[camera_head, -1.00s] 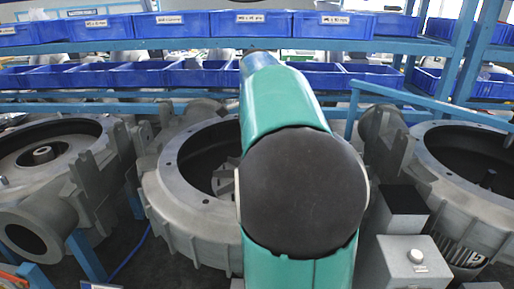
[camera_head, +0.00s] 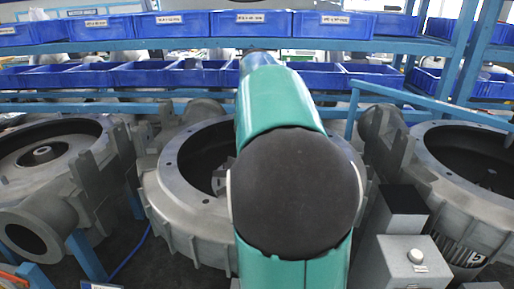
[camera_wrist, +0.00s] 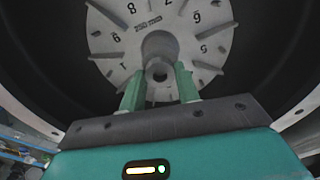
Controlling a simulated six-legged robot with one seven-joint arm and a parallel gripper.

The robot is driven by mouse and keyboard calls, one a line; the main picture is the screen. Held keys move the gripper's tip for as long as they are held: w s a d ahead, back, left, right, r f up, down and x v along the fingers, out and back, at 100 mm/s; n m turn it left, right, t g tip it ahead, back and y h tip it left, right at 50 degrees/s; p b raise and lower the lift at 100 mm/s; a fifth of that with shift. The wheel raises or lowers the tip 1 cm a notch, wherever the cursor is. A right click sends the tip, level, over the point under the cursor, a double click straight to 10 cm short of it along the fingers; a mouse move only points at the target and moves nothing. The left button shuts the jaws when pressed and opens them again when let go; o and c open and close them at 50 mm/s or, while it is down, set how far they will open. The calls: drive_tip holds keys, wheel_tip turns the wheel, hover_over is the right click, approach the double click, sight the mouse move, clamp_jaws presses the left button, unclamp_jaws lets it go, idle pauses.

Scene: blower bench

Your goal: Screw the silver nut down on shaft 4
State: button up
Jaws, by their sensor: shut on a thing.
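In the wrist view, my gripper (camera_wrist: 159,80) has its two green fingers on either side of a small round grey-silver piece (camera_wrist: 158,71) with a dark centre, which looks like the silver nut. It is shut on this piece. The piece lies at the near end of a grey cylindrical hub or shaft (camera_wrist: 160,46) in the middle of a grey numbered disc (camera_wrist: 120,42). I cannot tell whether the piece touches the shaft's thread. In the head view my green arm hides the gripper and nut, and reaches over the middle blower housing (camera_head: 178,176).
The dark inner wall of the housing (camera_wrist: 270,45) surrounds the disc. More blower housings stand at left (camera_head: 60,150) and right (camera_head: 470,165). A grey box with a white button (camera_head: 416,256) stands at front right. Blue bins (camera_head: 250,23) fill the shelves behind.

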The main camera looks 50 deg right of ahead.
drive_tip(key=m, duration=0.6)
drive_tip(key=o, duration=0.7)
drive_tip(key=shift+o, duration=0.2)
